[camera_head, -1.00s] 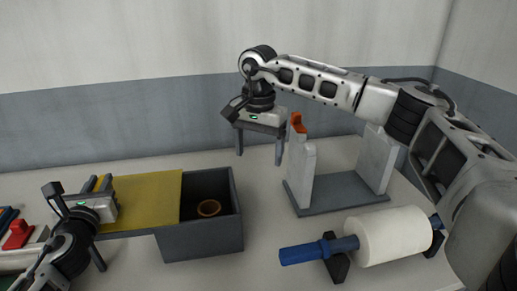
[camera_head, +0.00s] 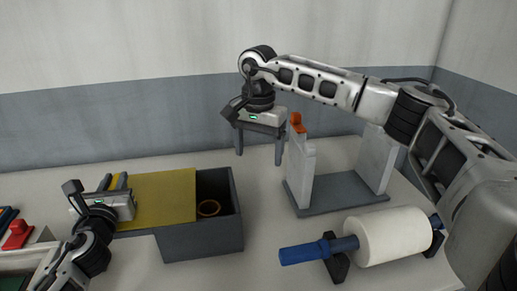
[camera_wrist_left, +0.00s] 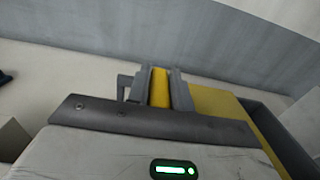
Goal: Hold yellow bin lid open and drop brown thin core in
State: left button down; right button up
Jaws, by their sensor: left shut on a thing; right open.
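The yellow lid (camera_head: 160,200) lies flat over the left part of the dark grey bin (camera_head: 203,243), and the right part of the bin is uncovered. The brown thin core (camera_head: 208,208) is a ring lying inside the bin, seen through the opening. My left gripper (camera_head: 119,182) is at the lid's left end. In the left wrist view it is shut on a yellow handle (camera_wrist_left: 159,88) of the lid. My right gripper (camera_head: 259,151) is open and empty, fingers down, above and behind the bin's right side.
A grey stand (camera_head: 338,198) with two pale uprights and an orange piece (camera_head: 297,123) stands right of the bin. A white roll (camera_head: 393,236) on a blue shaft (camera_head: 305,252) lies in front of it. A red item (camera_head: 17,235) is at the far left.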

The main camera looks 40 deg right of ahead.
pick_arm(q)
jog(key=shift+s+d+f, duration=0.1)
jog(key=shift+s+d, duration=0.45)
jog(key=shift+d, duration=0.75)
jog(key=shift+s+d, duration=0.5)
jog(key=shift+d, duration=0.8)
jog(key=shift+s+d+f, duration=0.1)
jog(key=shift+s+d, duration=0.45)
jog(key=shift+d, duration=0.75)
jog(key=c, duration=1.2)
grip_release()
jog(key=shift+r, duration=0.1)
jog(key=shift+o, duration=0.2)
jog(key=shift+s, duration=0.15)
jog(key=v, duration=1.5)
jog(key=shift+s+a+b, duration=0.15)
jog(key=shift+s+b, duration=0.15)
